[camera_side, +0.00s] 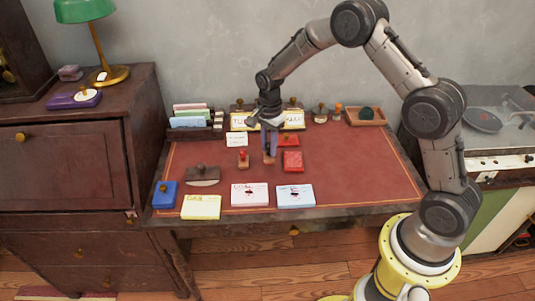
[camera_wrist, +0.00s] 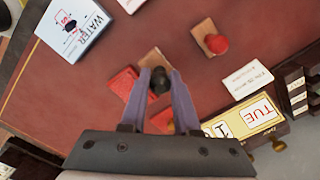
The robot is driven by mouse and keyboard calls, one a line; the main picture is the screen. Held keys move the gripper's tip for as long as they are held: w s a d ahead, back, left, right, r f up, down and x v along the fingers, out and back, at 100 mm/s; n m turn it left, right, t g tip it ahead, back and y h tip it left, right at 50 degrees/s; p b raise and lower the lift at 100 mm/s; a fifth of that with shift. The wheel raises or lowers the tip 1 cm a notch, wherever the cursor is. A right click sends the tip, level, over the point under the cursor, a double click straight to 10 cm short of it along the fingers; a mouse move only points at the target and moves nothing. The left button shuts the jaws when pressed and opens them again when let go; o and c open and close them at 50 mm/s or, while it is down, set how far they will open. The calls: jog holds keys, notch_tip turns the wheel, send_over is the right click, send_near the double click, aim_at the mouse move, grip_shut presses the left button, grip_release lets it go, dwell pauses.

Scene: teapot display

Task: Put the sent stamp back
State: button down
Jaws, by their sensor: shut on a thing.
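My gripper (camera_side: 270,150) is shut on a stamp with a dark knob (camera_wrist: 160,80) and a wooden base (camera_wrist: 152,60), over the middle of the desk. The base (camera_side: 268,159) also shows below the fingers in the side view. I cannot tell whether it touches the desk, and no label on it is readable. A second stamp with a red knob (camera_side: 243,158) stands just left of it; it also shows in the wrist view (camera_wrist: 216,44). Two more stamps, one dark-knobbed (camera_side: 320,114) and one orange-topped (camera_side: 338,112), stand at the back right.
A red pad (camera_side: 292,161) lies right of my gripper, with another red piece (camera_side: 288,140) behind. A date calendar (camera_side: 292,121), a small white card (camera_side: 237,140) and a letter rack (camera_side: 190,120) are at the back. Card stacks (camera_side: 249,194) and a rocker blotter (camera_side: 203,175) are in front.

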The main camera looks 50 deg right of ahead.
aim_at(267, 153)
jog(key=shift+w+f, duration=0.4)
jog(key=shift+f, duration=1.5)
jog(key=shift+f, duration=0.15)
jog(key=c, duration=0.6)
grip_release()
jog(key=shift+c, duration=0.2)
